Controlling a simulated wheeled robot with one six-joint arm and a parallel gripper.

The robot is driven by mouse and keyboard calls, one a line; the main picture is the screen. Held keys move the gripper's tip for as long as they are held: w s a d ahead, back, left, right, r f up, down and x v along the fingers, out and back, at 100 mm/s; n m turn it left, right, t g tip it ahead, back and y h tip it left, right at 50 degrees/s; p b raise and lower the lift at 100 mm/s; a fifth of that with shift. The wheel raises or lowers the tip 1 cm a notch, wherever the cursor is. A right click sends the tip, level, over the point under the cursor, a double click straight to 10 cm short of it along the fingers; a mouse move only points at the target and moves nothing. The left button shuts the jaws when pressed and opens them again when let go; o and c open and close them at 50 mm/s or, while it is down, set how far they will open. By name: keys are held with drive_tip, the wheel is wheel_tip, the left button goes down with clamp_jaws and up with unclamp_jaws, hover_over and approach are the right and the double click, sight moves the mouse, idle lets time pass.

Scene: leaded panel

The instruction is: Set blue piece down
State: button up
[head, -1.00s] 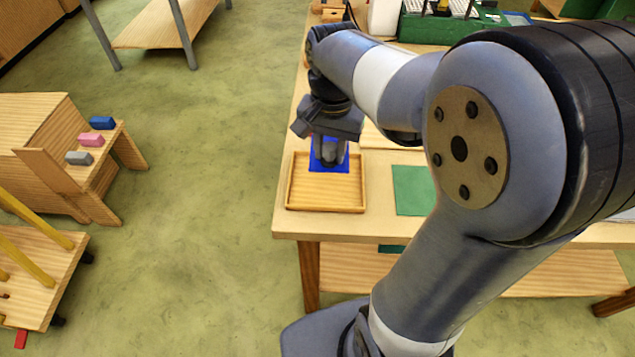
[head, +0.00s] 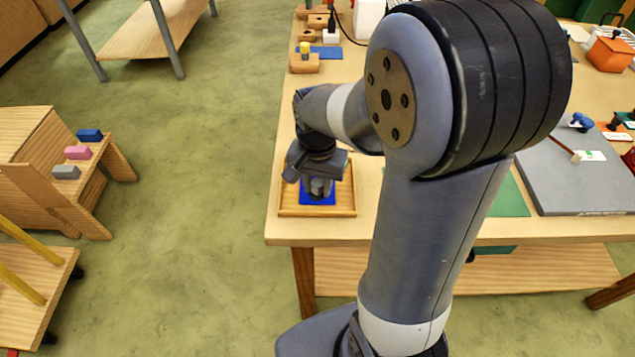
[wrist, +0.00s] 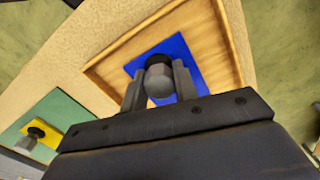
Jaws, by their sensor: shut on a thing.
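The blue piece (head: 316,199) is a flat square with a grey knob on a black base, clear in the wrist view (wrist: 184,58). It is inside the outline of the shallow wooden tray (head: 289,212), whose rim also shows in the wrist view (wrist: 115,48). My gripper (head: 318,187) points down over the tray. In the wrist view its two fingers (wrist: 159,85) stand on either side of the knob and grip it. I cannot tell whether the blue piece touches the tray floor. My fingers and the knob hide part of it.
A green sheet (head: 508,196) lies right of the tray; in the wrist view a yellow piece (wrist: 47,134) with a similar knob is on it. A grey board (head: 570,185) lies farther right. A small stand (head: 62,187) with coloured blocks is on the left. Floor separates it from the table.

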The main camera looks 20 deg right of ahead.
sight(318, 182)
drive_tip(key=o, duration=0.9)
drive_tip(key=shift+f, duration=0.15)
wheel_tip(318, 182, up, 12)
drive_tip(key=shift+r+p, duration=0.2)
drive_tip(key=shift+p, duration=0.15)
wheel_tip(318, 182, down, 12)
drive_tip(key=shift+f+b, duration=0.2)
drive_tip(key=shift+b, duration=0.1)
drive_tip(key=shift+r, duration=1.95)
